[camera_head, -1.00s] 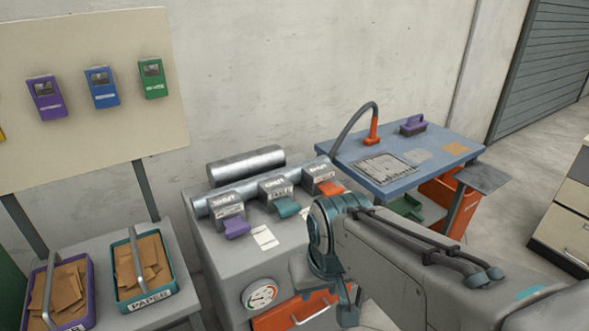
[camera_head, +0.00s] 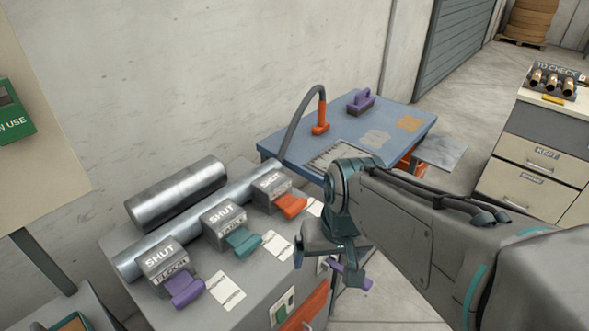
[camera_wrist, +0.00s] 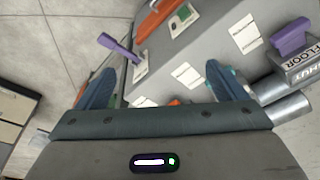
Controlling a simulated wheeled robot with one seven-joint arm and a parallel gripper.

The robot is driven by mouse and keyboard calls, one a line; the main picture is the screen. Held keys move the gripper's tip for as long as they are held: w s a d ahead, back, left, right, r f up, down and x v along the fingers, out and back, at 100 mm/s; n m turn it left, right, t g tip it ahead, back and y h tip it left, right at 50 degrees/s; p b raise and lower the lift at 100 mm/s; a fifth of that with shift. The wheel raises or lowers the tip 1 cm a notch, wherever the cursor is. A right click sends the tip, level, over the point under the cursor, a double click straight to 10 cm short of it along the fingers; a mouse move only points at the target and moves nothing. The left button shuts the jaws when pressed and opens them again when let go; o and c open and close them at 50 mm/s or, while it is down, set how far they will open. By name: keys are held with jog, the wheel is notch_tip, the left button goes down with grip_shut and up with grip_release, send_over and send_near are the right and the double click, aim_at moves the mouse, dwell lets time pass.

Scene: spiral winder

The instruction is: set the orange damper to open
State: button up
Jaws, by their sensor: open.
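The orange damper handle (camera_head: 290,205) sticks out from the rightmost of three grey boxes (camera_head: 270,186) on the cabinet's pipe. That box's window seems to read SHUT, though the text is small. My gripper (camera_head: 328,264) is open and empty, to the right of and nearer than the orange handle, by the cabinet's right end. It does not touch the handle. In the wrist view my open gripper (camera_wrist: 160,86) points at the cabinet top, and an orange piece shows just above the palm edge, mostly hidden.
Teal (camera_head: 243,241) and purple (camera_head: 184,290) damper handles stand left of the orange one; both boxes read SHUT. A blue table (camera_head: 400,118) with an orange-ended hose (camera_head: 320,118) stands behind. Floor is clear at right.

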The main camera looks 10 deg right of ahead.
aim_at(293, 203)
jog(key=w+a+f+m+g+y+b, duration=0.2)
jog(key=w+a+f+m+y+b, duration=0.3)
jog(key=f+m+y, duration=0.5)
jog(key=w+d+m+t+y, duration=0.1)
jog(key=w+m+t, duration=0.1)
jog(key=m, duration=0.1)
jog(key=w+d+f+m+t+y, duration=0.1)
jog(key=w+m+t, duration=0.1)
jog(key=w+m, duration=0.1)
jog(key=w+d+f+m+t+y, duration=0.1)
jog(key=w+m+t, duration=0.1)
jog(key=w+m, duration=0.1)
jog(key=shift+w+t+y+b, duration=0.1)
jog(key=shift+t+y+b, duration=0.2)
jog(key=shift+b, duration=0.05)
jog(key=w+d+f+m+t+h, duration=0.1)
jog(key=w+d+m+t, duration=0.1)
jog(key=d+m, duration=0.1)
jog(key=w+d+f+m+t+h, duration=0.1)
jog(key=w+d+m+t, duration=0.1)
jog(key=d+m+t, duration=0.1)
jog(key=w+d+f+m+t+h+b, duration=0.1)
jog(key=w+d+m+t, duration=0.1)
jog(key=d+m, duration=0.1)
jog(key=shift+f+t, duration=0.3)
jog(key=shift+t, duration=0.1)
jog(key=x, duration=1.3)
jog(key=shift+w+f, duration=0.15)
